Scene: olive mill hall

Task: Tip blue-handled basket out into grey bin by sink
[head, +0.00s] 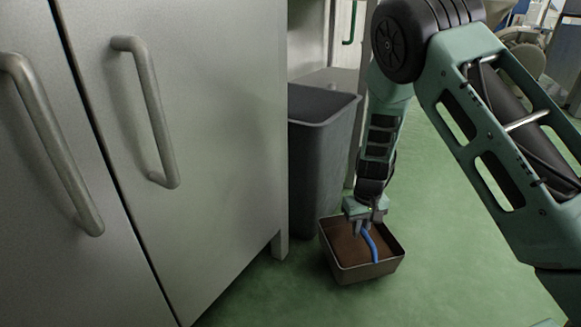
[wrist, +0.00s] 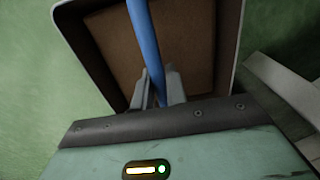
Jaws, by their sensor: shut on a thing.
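The basket (head: 370,273) is a dark, square-sided container with a blue handle (head: 369,243) across its top and a brown inside. My gripper (head: 364,228) is shut on the blue handle, above the basket's opening. The basket hangs a little tilted near the green floor; I cannot tell how far above it. In the wrist view the blue handle (wrist: 146,40) runs between the gripper fingers (wrist: 158,95), with the basket's rim (wrist: 235,30) around it. The grey bin (head: 320,160) stands upright behind and left of the basket. Its inside bottom is hidden.
A steel cabinet (head: 210,130) with two long bar handles fills the left, its leg close to the bin. A pale panel or counter (head: 325,76) is behind the bin. Green floor (head: 450,240) is open to the right of the basket. Machinery (head: 525,45) stands at the far right.

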